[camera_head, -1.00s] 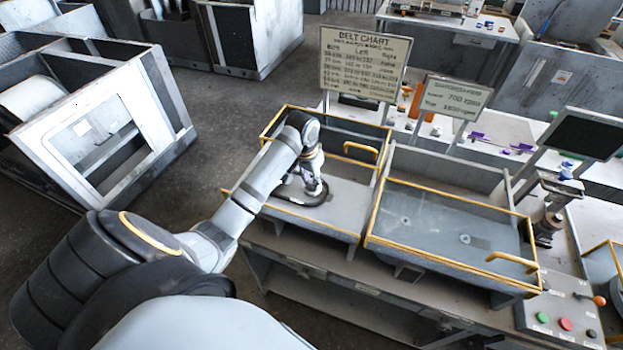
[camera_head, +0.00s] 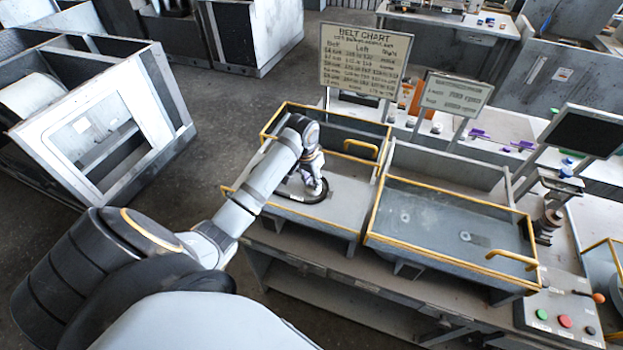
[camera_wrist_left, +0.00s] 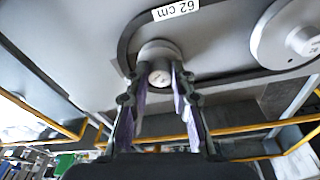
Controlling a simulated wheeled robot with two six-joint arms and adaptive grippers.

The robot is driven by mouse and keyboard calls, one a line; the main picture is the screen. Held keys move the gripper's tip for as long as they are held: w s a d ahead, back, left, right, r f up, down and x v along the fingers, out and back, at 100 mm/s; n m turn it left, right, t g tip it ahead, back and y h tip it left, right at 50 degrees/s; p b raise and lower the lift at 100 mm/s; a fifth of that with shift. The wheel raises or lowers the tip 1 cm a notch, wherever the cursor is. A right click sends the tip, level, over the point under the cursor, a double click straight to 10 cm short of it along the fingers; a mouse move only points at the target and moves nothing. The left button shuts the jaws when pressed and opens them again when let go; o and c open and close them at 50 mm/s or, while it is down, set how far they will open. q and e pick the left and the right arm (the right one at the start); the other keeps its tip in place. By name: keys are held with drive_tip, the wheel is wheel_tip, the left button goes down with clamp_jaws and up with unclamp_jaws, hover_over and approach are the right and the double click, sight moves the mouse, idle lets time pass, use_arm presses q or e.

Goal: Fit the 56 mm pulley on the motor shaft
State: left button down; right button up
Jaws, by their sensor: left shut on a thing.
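My left gripper (camera_head: 314,186) reaches down into the left yellow-rimmed tray (camera_head: 345,215). In the left wrist view, its purple-padded fingers (camera_wrist_left: 160,82) are shut on a small grey round pulley (camera_wrist_left: 160,72). The mark on its face is too small to read. A dark belt (camera_wrist_left: 125,45) tagged "62 cm" curves around the held pulley; I cannot tell whether they touch. A larger light-grey pulley (camera_wrist_left: 290,35) is at the right of that view. I cannot pick out the motor shaft. My right gripper is not in view.
Behind are a belt chart sign (camera_head: 365,60) and a smaller sign (camera_head: 455,93). A button box (camera_head: 560,320) is at the front right. A white-framed housing (camera_head: 95,125) stands at the left.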

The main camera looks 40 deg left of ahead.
use_arm(q)
drive_tip(key=c, duration=1.1)
unclamp_jaws()
drive_tip(key=shift+o, duration=0.2)
drive_tip(key=shift+r, duration=3.75)
